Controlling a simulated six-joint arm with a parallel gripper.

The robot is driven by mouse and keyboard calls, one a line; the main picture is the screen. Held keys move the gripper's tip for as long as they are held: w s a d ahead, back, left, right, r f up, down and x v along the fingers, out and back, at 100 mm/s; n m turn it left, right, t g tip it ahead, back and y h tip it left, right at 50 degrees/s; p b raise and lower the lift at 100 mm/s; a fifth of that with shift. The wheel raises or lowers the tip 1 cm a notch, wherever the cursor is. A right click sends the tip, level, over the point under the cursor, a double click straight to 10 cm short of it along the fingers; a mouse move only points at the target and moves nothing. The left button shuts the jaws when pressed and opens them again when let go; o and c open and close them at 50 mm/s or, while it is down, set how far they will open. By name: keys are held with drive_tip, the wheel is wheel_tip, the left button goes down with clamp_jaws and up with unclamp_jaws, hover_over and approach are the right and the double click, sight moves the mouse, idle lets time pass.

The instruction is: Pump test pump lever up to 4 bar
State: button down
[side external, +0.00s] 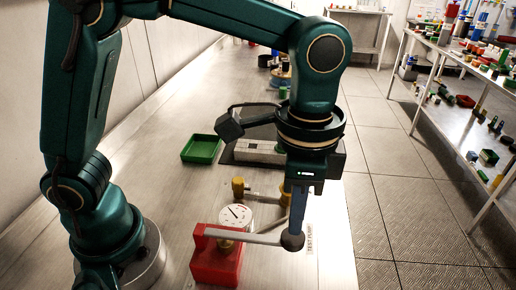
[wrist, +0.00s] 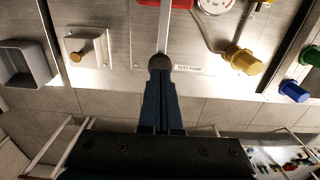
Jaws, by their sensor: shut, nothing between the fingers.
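The red test pump (side external: 215,262) stands on the steel bench, near the front. Its grey lever (side external: 245,237) reaches right, about level, to a dark round knob (side external: 292,241). In the wrist view the lever (wrist: 164,28) and knob (wrist: 160,63) show at top centre. My gripper (side external: 295,228) points down with its fingers together, tips at or just above the knob; I cannot tell whether they touch. The closed fingers (wrist: 160,88) also show in the wrist view. The white round gauge (side external: 236,216) sits behind the lever with a dark needle; its figures are too small to read.
A brass valve (side external: 240,188) and pipe lie behind the gauge. The bench's right edge is close, with open floor beyond.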

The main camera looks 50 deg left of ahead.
drive_tip(key=shift+r, duration=3)
drive_tip(key=s+a+r+n+t, duration=0.2)
drive_tip(key=a+r+n+t, duration=0.15)
drive_tip(key=a, duration=0.55)
drive_tip(key=s+a+f+n+t, duration=0.2)
drive_tip(key=s+a+f+n, duration=0.2)
drive_tip(key=a+f+n, duration=0.1)
drive_tip(key=shift+s+a+f, duration=0.2)
drive_tip(key=shift+s+f, duration=0.05)
drive_tip(key=shift+f, duration=0.5)
drive_tip(key=shift+n, duration=0.25)
